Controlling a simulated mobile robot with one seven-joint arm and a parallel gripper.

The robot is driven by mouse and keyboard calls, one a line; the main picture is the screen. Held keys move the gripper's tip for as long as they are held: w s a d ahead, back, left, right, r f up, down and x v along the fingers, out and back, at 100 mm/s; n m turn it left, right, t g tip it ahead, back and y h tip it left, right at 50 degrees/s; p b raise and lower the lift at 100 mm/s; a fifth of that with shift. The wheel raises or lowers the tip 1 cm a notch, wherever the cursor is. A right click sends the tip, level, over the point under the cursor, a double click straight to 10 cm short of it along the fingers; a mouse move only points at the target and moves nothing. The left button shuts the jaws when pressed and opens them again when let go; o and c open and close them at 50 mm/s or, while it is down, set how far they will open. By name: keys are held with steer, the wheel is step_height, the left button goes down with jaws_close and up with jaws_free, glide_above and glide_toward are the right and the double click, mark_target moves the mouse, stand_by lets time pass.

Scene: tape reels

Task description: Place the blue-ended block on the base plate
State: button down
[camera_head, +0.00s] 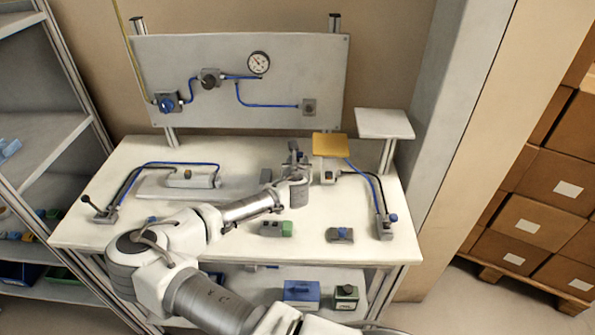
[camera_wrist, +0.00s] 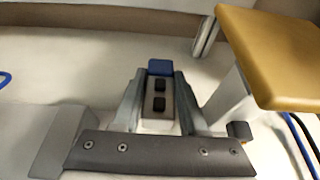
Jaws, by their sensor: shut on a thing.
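The blue-ended block (camera_wrist: 159,68) sits between the two fingers of my gripper (camera_wrist: 160,80) in the wrist view. It has a pale body with two dark squares on top, and its blue end points away from my wrist. My gripper is shut on it. In the head view my gripper (camera_head: 295,158) is over the back of the workbench, just left of the yellow pad; the block is mostly hidden there. The base plate appears to be the flat grey plate (camera_head: 155,188) at the left of the bench, with a grey fitting on it. I cannot tell whether the block touches the bench.
The yellow pad (camera_head: 330,146) is close to the right of my gripper. A back panel (camera_head: 290,60) with blue tubes and a gauge stands behind. A green-ended block (camera_head: 278,229) and a blue-topped block (camera_head: 340,235) lie near the front edge. A valve (camera_head: 386,224) stands at right.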

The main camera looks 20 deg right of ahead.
steer(key=shift+f, duration=1.9)
steer(key=shift+f+b, duration=0.2)
steer(key=shift+b, duration=0.1)
steer(key=shift+c, duration=2.2)
jaws_free()
steer(key=shift+r, duration=0.1)
